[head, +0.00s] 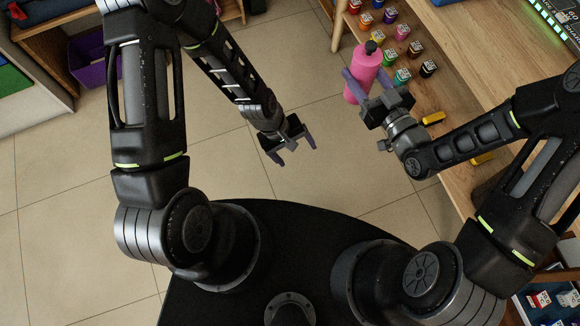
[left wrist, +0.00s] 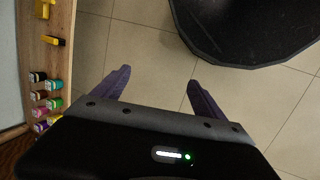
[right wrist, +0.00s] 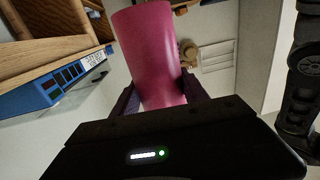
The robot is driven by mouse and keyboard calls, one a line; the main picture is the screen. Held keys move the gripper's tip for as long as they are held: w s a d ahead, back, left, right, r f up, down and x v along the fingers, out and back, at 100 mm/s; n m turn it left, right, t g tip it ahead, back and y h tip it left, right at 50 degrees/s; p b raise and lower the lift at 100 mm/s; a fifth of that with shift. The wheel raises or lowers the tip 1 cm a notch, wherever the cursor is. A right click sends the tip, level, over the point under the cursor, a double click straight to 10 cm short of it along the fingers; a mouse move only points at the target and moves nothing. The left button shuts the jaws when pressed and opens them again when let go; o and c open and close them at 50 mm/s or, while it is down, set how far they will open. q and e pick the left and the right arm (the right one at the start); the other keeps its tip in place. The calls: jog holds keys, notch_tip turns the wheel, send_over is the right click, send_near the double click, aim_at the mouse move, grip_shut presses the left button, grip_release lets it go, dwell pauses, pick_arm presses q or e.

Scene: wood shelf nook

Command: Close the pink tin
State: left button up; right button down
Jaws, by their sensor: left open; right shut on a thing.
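In the right wrist view the tin's smooth pink body (right wrist: 150,52) stands between the fingers; no black top can be made out there.
A wooden shelf (head: 480,90) runs along the right, with several small coloured bottles (head: 402,76) and yellow items (head: 433,118) on it. A purple bin (head: 92,60) sits at the upper left. The tiled floor (head: 318,195) between the arms is clear.

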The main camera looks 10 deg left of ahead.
pick_arm(q)
jog(key=s+f+m, duration=0.2)
jog(key=s+m, duration=0.3)
jog(key=s, duration=0.4)
jog(key=shift+d+f, duration=0.15)
jog(key=shift+d, duration=0.25)
jog(key=shift+f, duration=0.1)
